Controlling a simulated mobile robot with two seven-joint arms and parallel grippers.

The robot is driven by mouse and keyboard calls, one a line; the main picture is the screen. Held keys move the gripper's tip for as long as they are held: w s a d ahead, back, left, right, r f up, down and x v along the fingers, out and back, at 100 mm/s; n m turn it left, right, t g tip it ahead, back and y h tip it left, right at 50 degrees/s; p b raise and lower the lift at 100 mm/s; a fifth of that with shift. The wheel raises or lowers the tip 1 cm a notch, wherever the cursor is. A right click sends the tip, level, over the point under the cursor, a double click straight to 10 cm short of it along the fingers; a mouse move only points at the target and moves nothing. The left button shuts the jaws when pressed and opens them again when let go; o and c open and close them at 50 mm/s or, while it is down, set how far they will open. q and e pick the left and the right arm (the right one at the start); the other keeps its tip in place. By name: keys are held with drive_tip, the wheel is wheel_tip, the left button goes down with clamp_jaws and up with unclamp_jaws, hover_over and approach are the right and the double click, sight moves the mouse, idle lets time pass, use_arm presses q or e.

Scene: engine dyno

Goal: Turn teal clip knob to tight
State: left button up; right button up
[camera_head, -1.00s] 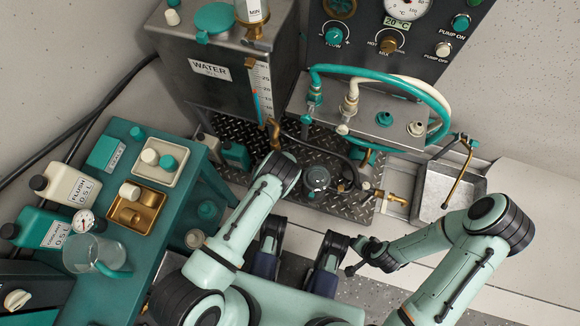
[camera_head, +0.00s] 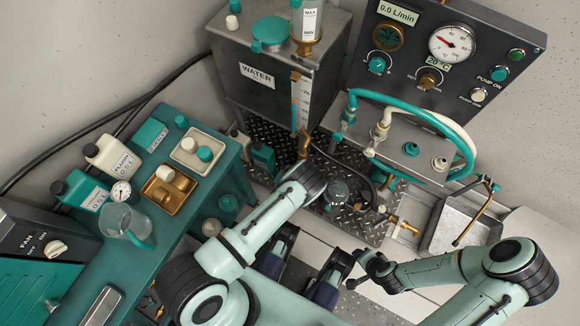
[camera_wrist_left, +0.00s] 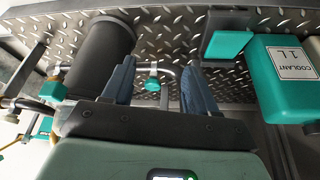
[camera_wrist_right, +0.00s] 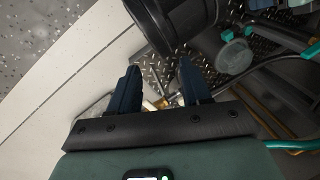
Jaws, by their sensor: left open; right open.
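In the left wrist view a small teal knob (camera_wrist_left: 152,85) sits on a bent pale pipe over the diamond plate. It appears between the fingers of my left gripper (camera_wrist_left: 152,82), which is open, with gaps on both sides and no visible contact. I cannot tell its pointer setting. In the head view my left arm hides this gripper and I cannot make out the knob. My right gripper (camera_wrist_right: 158,84) is open and empty, and in the head view it (camera_head: 358,272) is in front of the plate, apart from the rig.
A teal coolant jug (camera_wrist_left: 284,78) and a dark cylinder (camera_wrist_left: 100,55) flank the left gripper. The water tank (camera_head: 272,80), looped teal hose (camera_head: 400,103), brass tap (camera_head: 404,224) and metal tray (camera_head: 446,232) crowd the rig. A teal bench (camera_head: 160,262) with bottles stands left.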

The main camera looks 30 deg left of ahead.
use_arm(q)
drive_tip(key=s, duration=0.1)
drive_tip(key=s+a, duration=0.1)
drive_tip(key=s, duration=0.1)
drive_tip(key=shift+s+p, duration=0.3)
use_arm(e)
drive_tip(key=shift+s+a+r, duration=0.4)
drive_tip(key=shift+s+r, duration=0.05)
drive_tip(key=shift+s, duration=0.3)
drive_tip(key=shift+r, duration=0.1)
